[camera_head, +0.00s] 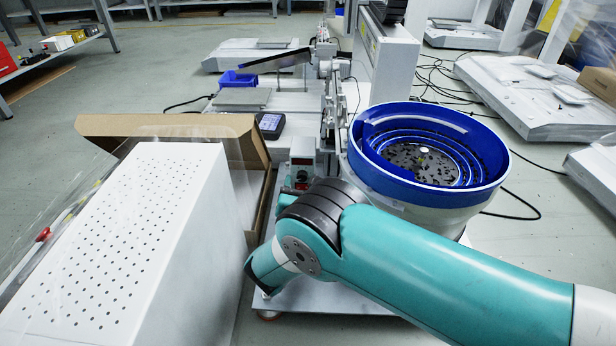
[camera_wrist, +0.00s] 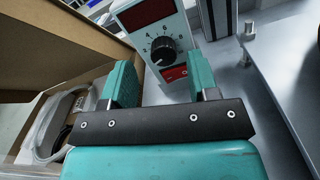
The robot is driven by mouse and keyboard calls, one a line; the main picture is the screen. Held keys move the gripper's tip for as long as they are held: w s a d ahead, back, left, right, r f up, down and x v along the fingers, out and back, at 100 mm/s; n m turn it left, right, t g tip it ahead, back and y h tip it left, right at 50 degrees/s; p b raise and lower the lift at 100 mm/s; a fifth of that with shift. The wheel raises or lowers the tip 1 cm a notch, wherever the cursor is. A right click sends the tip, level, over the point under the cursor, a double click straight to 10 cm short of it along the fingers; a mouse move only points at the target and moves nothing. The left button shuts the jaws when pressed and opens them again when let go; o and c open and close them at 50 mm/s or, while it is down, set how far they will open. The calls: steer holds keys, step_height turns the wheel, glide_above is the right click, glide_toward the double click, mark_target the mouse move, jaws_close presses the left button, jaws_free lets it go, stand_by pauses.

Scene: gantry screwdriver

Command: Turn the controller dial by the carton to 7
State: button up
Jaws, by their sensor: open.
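The controller (camera_head: 302,172) is a small light box with a dark display and a red strip, standing beside the open carton (camera_head: 165,126). In the wrist view the controller (camera_wrist: 180,77) shows its black round dial (camera_wrist: 163,51), with printed numbers around it, 4, 6 and 8 among them. The dial's exact setting is too small to read. My gripper (camera_wrist: 158,72) is open, with its two teal fingers apart and the dial beyond and between them, apart from both. The head view hides my gripper behind my arm.
The carton wall (camera_wrist: 60,40) rises close on the left. A blue bowl feeder (camera_head: 430,150) stands right of the controller. A white perforated box (camera_head: 120,235) fills the near left. A metal post (camera_wrist: 248,30) stands right of the controller.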

steer(key=shift+w, duration=0.65)
steer(key=shift+w+d, duration=0.1)
steer(key=shift+w, duration=0.05)
steer(key=shift+d, duration=0.15)
steer(key=c, duration=0.9)
steer(key=shift+c, duration=0.2)
steer(key=shift+m, duration=0.4)
steer(key=m+p, duration=0.1)
steer(key=m, duration=0.1)
steer(key=shift+m, duration=0.3)
steer(key=shift+m+p, duration=0.8)
steer(key=shift+m, duration=1.2)
